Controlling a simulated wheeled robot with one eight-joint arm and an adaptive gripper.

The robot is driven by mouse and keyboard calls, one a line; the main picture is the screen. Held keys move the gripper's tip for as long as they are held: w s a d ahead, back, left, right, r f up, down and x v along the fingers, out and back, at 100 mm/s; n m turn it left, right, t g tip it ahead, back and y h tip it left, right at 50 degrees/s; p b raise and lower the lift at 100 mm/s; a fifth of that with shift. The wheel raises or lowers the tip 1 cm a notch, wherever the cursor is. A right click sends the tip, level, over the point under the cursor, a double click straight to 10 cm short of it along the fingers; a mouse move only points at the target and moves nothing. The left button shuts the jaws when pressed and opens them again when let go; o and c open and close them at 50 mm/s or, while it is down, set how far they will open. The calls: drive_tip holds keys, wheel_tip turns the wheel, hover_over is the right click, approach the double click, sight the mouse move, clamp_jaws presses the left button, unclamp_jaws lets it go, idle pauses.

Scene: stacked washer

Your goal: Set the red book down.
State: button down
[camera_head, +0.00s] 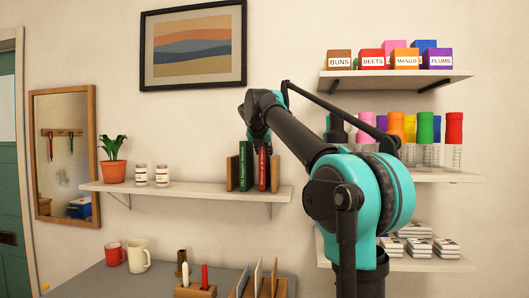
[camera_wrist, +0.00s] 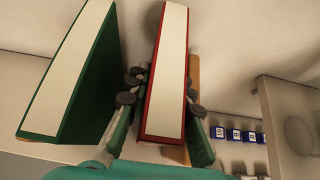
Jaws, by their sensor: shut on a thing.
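The red book (camera_head: 263,170) stands upright over the wall shelf, just right of the green book (camera_head: 245,167) and between wooden bookend sides (camera_head: 232,172). Its lower edge is at or very near the shelf (camera_head: 200,193); I cannot tell whether it touches. My gripper (camera_head: 261,143) reaches it from above. In the wrist view, my gripper (camera_wrist: 161,92) has its fingers on both sides of the red book (camera_wrist: 166,65), shut on it. The green book (camera_wrist: 76,72) shows to the left there, with a gap between the books.
A potted plant (camera_head: 113,160) and two white jars (camera_head: 141,175) stand further left on the shelf. Below, a grey table holds a red mug (camera_head: 114,253), a cream pitcher (camera_head: 138,255) and wooden holders. Other shelves with boxes (camera_head: 371,59) are on the right.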

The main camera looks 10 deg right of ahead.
drive_tip(key=shift+f, duration=0.25)
drive_tip(key=c, duration=1.3)
unclamp_jaws()
drive_tip(key=shift+o, duration=0.2)
